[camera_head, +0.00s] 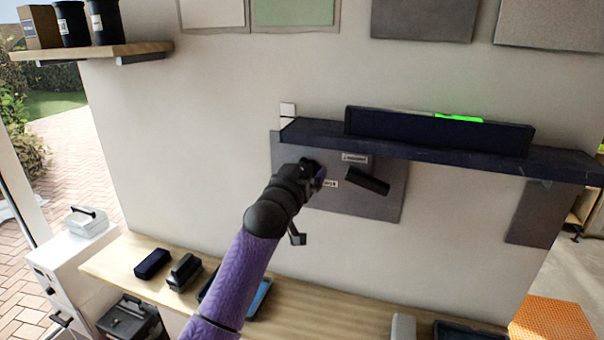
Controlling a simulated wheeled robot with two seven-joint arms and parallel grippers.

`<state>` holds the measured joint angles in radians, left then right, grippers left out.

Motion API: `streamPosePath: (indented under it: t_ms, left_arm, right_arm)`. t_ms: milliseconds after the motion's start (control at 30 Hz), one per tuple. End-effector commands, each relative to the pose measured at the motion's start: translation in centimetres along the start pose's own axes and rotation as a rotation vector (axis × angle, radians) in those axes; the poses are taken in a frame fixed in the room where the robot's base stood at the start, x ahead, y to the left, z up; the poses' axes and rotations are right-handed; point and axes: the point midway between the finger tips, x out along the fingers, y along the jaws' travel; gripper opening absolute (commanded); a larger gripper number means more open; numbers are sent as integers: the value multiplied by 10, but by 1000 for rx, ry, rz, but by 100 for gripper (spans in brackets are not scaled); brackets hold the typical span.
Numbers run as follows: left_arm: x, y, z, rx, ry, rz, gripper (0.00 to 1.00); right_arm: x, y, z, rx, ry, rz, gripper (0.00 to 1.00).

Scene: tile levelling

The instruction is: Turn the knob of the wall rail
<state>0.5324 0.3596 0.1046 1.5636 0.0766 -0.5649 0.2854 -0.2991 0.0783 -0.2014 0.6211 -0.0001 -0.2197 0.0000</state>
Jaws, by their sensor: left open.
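The wall rail (450,152) is a long dark navy bar fixed across the wall at centre right. A grey plate (385,207) with small white labels (355,158) is on the wall under its left part. A black bar-shaped handle (367,181) sticks out from this plate; I cannot tell for sure whether it is the knob. My left gripper (319,178) is open at the left part of the plate, to the left of the black handle and apart from it in the picture. My wrist and gripper hide part of the plate. My right gripper is out of view.
A dark level-like bar (430,130) with a bright green patch stands on the rail. A wooden bench (330,312) below holds dark boxes (152,263). A wooden shelf (95,51) with dark canisters is at upper left.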

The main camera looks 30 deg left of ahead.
Motion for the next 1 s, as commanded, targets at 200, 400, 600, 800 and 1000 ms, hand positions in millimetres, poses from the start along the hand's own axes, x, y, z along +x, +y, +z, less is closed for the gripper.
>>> streamPosePath:
  t_ms: [200,400,600,800,1000]
  left_arm:
    - [0,0,0,0,0,0,74]
    - [0,0,0,0,0,0,32]
    - [0,0,-1,-28,-1,0,5]
    - [0,0,-4,-369,-3,0,5]
    - [0,-1,0,-423,1,0,5]
  right_arm:
    - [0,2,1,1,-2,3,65]
    - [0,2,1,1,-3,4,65]
    - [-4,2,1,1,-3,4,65]
    - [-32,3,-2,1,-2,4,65]
    - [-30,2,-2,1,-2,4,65]
